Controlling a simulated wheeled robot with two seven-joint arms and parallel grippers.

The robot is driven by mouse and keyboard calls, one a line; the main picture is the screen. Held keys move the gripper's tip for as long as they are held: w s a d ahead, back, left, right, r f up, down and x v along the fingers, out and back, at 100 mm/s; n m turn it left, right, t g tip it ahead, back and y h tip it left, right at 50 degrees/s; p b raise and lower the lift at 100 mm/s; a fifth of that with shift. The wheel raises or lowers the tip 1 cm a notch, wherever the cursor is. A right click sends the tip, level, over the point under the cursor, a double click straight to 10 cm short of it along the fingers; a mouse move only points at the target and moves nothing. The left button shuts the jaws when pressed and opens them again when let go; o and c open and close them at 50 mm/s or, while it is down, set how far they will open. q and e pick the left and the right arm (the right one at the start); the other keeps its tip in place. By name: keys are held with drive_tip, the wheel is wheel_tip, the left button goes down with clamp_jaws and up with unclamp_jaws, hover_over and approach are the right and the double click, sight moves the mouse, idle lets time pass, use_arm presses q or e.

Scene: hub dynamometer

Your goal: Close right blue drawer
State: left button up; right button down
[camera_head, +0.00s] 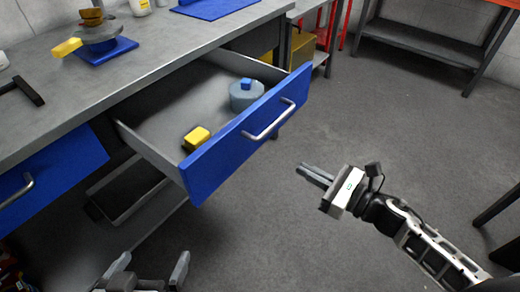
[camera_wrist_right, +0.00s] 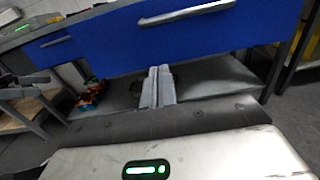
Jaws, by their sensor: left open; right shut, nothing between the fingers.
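The right blue drawer (camera_head: 240,142) is pulled out from the grey workbench, with a silver bar handle (camera_head: 269,119) on its front. A yellow object (camera_head: 197,138) and a grey round object with a blue top (camera_head: 245,95) lie inside it. My right gripper (camera_head: 303,168) is shut and empty, apart from the drawer front, to the right of and below the handle. In the right wrist view its fingers (camera_wrist_right: 158,86) show against the lower part of the blue front (camera_wrist_right: 190,40). My left gripper (camera_head: 150,268) is open at the bottom edge, below the drawer.
The left blue drawer (camera_head: 50,180) sits under the bench at left. The benchtop (camera_head: 150,60) holds a blue plate with a stacked part, a black-handled tool and a blue mat. The floor (camera_head: 370,120) right of the drawer is clear. A dark shelf (camera_head: 420,42) stands at the back right.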

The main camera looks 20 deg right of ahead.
drive_tip(key=x, duration=1.3)
drive_tip(key=shift+w+a+p, duration=0.2)
drive_tip(key=shift+w+p, duration=0.05)
drive_tip(key=shift+p, duration=0.1)
